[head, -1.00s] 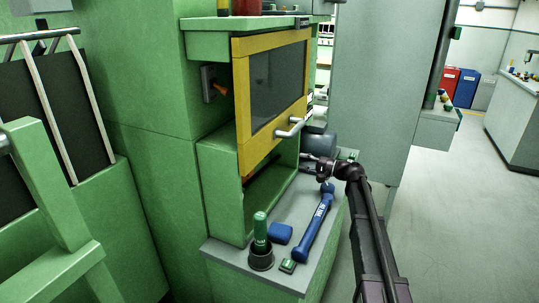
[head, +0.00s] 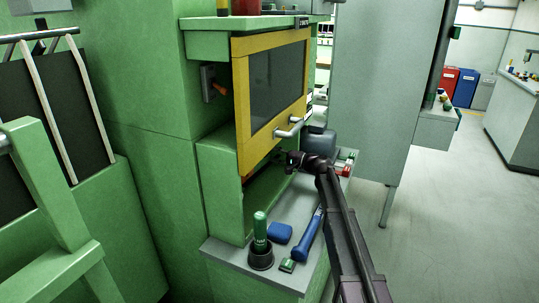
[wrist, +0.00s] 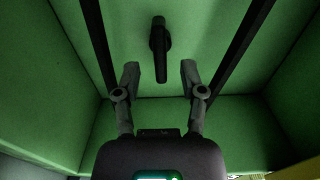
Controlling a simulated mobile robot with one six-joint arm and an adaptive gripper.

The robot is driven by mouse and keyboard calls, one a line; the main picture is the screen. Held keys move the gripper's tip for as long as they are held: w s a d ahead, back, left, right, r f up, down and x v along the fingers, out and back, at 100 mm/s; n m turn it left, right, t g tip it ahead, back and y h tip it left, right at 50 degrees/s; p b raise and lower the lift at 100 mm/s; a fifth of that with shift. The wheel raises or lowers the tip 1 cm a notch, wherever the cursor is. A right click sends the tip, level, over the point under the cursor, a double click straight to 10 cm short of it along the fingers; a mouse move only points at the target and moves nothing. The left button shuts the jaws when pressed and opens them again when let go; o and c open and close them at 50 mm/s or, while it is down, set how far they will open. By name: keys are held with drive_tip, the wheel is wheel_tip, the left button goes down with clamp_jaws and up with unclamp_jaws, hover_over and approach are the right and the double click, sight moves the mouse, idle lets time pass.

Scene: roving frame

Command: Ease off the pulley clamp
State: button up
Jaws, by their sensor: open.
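A dark handle (wrist: 160,48), which looks like the pulley clamp lever, sticks out from the green wall inside the machine's bay in the wrist view. It lies between two dark slanting strips, possibly belts. My gripper (wrist: 160,72) is open, its two fingers apart on either side of the handle's lower end, with nothing held. Whether the fingers are level with it in depth, I cannot tell. In the head view my gripper (head: 284,158) reaches into the green bay under the yellow-framed guard, and the handle is hidden there.
The yellow guard (head: 243,112) with its bar handle hangs just above my arm.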

drive_tip(key=shift+x, duration=1.25)
clamp_jaws()
